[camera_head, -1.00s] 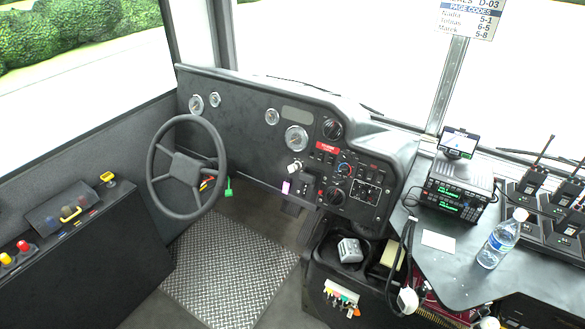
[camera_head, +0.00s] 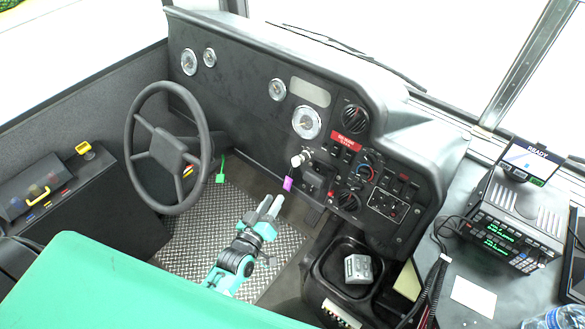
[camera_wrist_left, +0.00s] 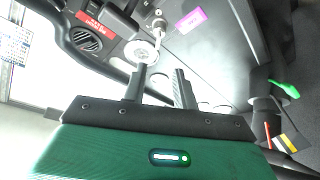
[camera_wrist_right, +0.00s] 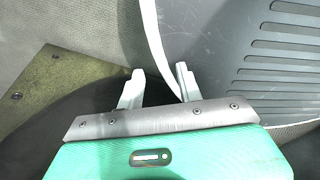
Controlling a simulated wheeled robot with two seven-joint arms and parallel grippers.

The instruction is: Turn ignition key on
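The ignition key (camera_head: 301,158) sits in the dashboard to the right of the steering wheel, with a purple tag (camera_head: 288,184) hanging below it. Key (camera_wrist_left: 158,23) and purple tag (camera_wrist_left: 185,20) also show in the left wrist view, beyond the fingertips. I cannot read the key's turn angle. My left gripper (camera_head: 270,204) is in front of and below the key, apart from it. Its two fingers (camera_wrist_left: 161,68) are spread and empty. My right gripper (camera_wrist_right: 160,70) is outside the head view. Its fingers are apart with nothing between them.
Switches and knobs (camera_head: 348,200) lie right of the key. A cup-holder console (camera_head: 318,285) and a radio (camera_head: 510,225) are on the right. Diamond-plate floor lies below.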

